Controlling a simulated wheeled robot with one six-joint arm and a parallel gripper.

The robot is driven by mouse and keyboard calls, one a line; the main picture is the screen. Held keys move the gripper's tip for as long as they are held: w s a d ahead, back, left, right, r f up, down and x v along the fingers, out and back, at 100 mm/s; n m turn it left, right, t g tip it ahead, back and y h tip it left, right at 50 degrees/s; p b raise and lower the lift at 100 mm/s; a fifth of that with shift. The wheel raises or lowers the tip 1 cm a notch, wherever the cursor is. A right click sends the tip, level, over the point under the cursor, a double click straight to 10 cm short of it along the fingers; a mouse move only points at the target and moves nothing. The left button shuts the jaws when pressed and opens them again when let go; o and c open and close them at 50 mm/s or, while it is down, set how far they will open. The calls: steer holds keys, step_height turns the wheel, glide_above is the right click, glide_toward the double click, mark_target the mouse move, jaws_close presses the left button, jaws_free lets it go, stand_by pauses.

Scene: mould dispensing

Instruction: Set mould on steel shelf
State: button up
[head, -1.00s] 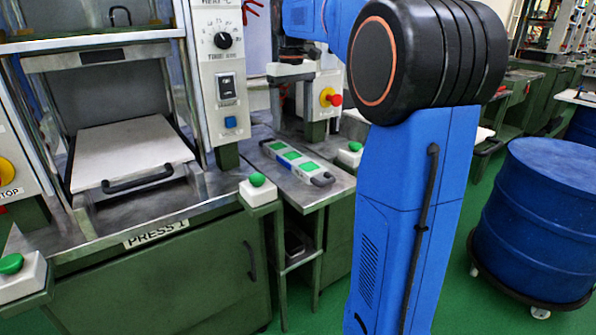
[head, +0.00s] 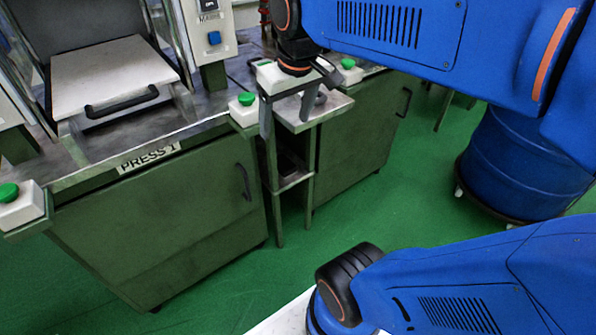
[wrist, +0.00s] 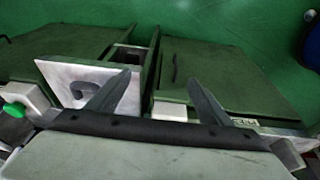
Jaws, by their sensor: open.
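The steel shelf (head: 335,108) is the narrow metal top between two green cabinets in the head view. It also shows in the wrist view (wrist: 72,68). The mould is mostly hidden behind my gripper in the head view; a dark curved handle (head: 320,98) shows at the shelf's front end. A grey hooked handle (wrist: 100,78) shows on the shelf in the wrist view. My gripper (head: 286,126) is at the shelf's front end, pointing down, with two fingers apart.
Press 1 (head: 150,158) stands at left with a pale plate (head: 110,75) and black handle. Green-button boxes (head: 246,108) and (head: 347,70) flank the shelf. A blue drum (head: 510,165) stands on the right. Green floor in front is clear.

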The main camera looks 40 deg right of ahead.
steer(key=s+a+f+t, duration=0.1)
steer(key=s+a+f, duration=0.1)
steer(key=s+f, duration=0.6)
steer(key=shift+a+f, duration=0.25)
steer(key=shift+f, duration=0.1)
steer(key=shift+c, duration=0.6)
